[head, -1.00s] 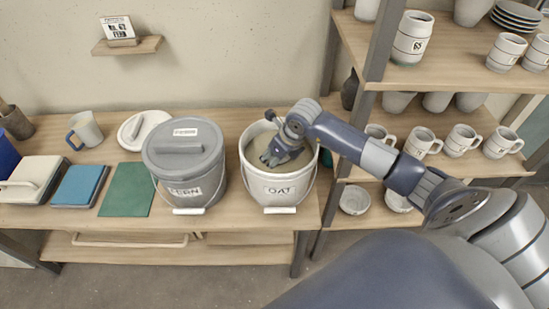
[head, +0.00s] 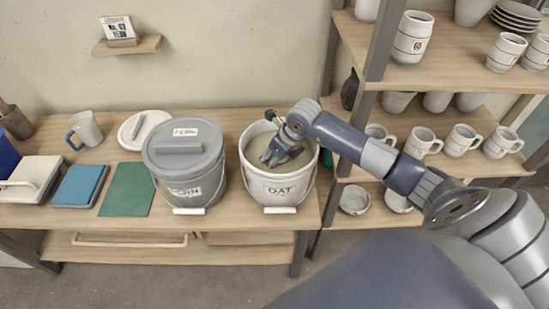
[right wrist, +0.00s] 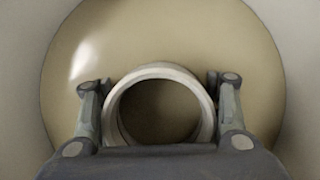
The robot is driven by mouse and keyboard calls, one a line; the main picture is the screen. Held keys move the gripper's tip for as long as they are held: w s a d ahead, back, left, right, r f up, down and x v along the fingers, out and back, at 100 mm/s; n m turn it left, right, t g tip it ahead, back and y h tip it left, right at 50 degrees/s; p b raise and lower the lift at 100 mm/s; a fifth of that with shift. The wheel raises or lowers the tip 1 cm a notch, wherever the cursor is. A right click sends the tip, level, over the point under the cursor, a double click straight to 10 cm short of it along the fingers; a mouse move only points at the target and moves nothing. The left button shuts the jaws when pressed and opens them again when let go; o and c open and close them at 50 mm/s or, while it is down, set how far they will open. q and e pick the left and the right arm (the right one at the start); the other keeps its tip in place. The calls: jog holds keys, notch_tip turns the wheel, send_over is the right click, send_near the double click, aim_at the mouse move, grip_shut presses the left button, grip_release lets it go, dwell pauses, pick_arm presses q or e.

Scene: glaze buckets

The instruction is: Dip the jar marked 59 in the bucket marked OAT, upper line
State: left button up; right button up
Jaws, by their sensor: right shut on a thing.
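The white bucket marked OAT (head: 281,190) stands uncovered on the bench, with pale tan glaze inside. My right gripper (head: 268,160) reaches down inside its rim from the right. In the right wrist view, my right gripper (right wrist: 160,112) is shut on a pale round jar (right wrist: 160,71), one finger on each side. The jar's open mouth faces the camera, with glaze all around it. How deep it sits, its lines and its number are hidden. In the head view the jar is hidden by the gripper and bucket. My left gripper is not in view.
A lidded grey bucket (head: 184,165) stands close left of the OAT bucket. Shelves with jars and mugs (head: 461,140) stand at right, close to my arm.

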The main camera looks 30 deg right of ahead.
jog(key=shift+r, duration=0.1)
notch_tip(320, 180, up, 7)
jog(key=p, duration=0.4)
jog(key=shift+p, duration=0.3)
jog(key=shift+r+p, duration=0.7)
jog(key=shift+r, duration=0.45)
dwell(0.6)
notch_tip(320, 180, up, 8)
jog(key=p, duration=0.4)
jog(key=shift+f, duration=0.2)
dwell(0.4)
